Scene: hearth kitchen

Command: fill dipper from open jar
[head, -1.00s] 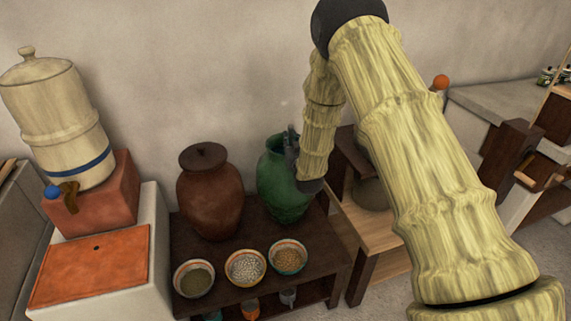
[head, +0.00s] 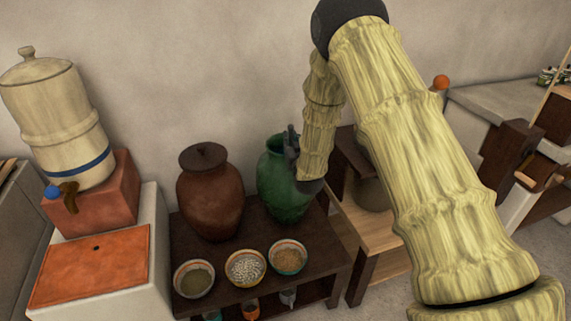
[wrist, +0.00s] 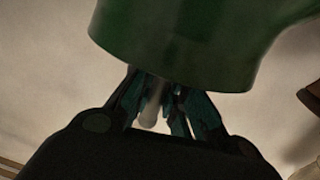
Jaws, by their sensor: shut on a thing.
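The green jar (head: 284,187), with no lid to be seen on it, stands at the back of the dark low table. My gripper (head: 291,141) is at the right side of its mouth, close to the rim. In the wrist view the green jar (wrist: 190,40) fills the top, just past my fingers (wrist: 166,88). They are shut on a thin pale handle (wrist: 151,108), which looks like the dipper's. The rest of the dipper is hidden, and I cannot see inside the jar.
A lidded brown jar (head: 210,198) stands left of the green one. Three bowls of grains, the nearest to it being the right bowl (head: 287,257), line the table's front (head: 220,291). A wooden stand (head: 380,250) is on the right. A ceramic dispenser (head: 62,125) stands far left.

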